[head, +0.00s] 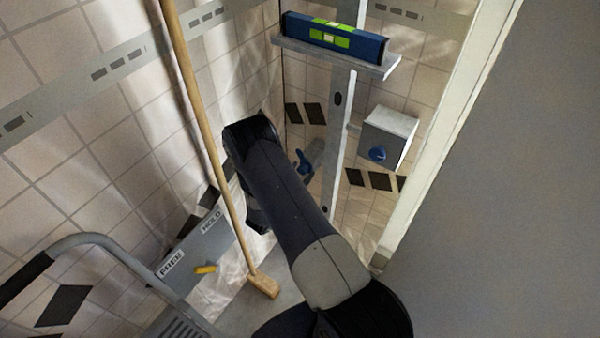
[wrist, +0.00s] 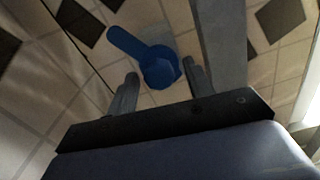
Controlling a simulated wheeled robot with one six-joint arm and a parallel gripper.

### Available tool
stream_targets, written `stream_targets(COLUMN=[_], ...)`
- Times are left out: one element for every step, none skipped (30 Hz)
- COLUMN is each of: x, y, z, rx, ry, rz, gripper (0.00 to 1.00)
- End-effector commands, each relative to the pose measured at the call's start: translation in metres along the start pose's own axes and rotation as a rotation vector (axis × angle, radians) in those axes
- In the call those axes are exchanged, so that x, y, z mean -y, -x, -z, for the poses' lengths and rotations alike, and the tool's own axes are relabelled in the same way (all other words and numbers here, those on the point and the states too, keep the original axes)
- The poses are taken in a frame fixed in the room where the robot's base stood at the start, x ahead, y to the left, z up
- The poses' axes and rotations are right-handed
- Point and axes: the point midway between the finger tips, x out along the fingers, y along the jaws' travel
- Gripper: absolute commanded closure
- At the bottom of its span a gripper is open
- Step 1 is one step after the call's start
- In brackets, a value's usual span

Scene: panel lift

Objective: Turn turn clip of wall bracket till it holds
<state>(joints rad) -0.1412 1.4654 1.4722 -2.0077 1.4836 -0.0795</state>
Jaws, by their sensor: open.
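A blue turn clip (wrist: 160,68) with a round hub and one flat arm shows in the wrist view. Its arm points to the upper left. A blue lever, seemingly the same clip, shows in the head view (head: 304,161) just right of my arm, by the grey upright. My gripper (wrist: 160,84) is open, with one finger on each side of the hub's near side; contact cannot be told. My arm hides the gripper in the head view. A grey plate (head: 202,246) at lower left is marked FREE and HOLD, with a yellow pointer (head: 205,269) beneath the labels.
A wooden broom (head: 195,110) leans left of my arm. A blue spirit level (head: 333,37) lies on a shelf (head: 385,66) on the upright. A white box (head: 390,137) with a blue knob is to the right. A curved handle (head: 90,240) stands at lower left.

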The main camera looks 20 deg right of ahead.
Motion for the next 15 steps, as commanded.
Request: stream_targets(x=[0.0, 0.0, 0.0001, 0.0001, 0.0001, 0.0001, 0.0001, 0.0001, 0.0001, 0.0001, 0.0001, 0.0001, 0.0001, 0.0001, 0.0002], y=[0.0001, 0.0001, 0.0002, 0.0002, 0.0002, 0.0002, 0.0003, 0.0003, 0.0003, 0.0003, 0.0003, 0.0003, 0.0003, 0.0003, 0.0003], z=[0.0001, 0.0001, 0.0001, 0.0001, 0.0001, 0.0001, 0.0001, 0.0001, 0.0, 0.0001, 0.0, 0.0, 0.0, 0.0, 0.0], rx=[0.0, 0.0, 0.0, 0.0, 0.0, 0.0, 0.0, 0.0, 0.0, 0.0, 0.0, 0.0, 0.0, 0.0, 0.0], ry=[0.0, 0.0, 0.0, 0.0, 0.0, 0.0, 0.0, 0.0, 0.0, 0.0, 0.0, 0.0, 0.0, 0.0, 0.0], rz=[0.0, 0.0, 0.0, 0.0, 0.0, 0.0, 0.0, 0.001, 0.001, 0.001, 0.001, 0.001, 0.001, 0.001, 0.001], gripper=[0.51, 0.51, 0.51, 0.54, 0.56, 0.6, 0.62, 0.64, 0.68, 0.7, 0.73, 0.76, 0.78, 0.81, 0.84])
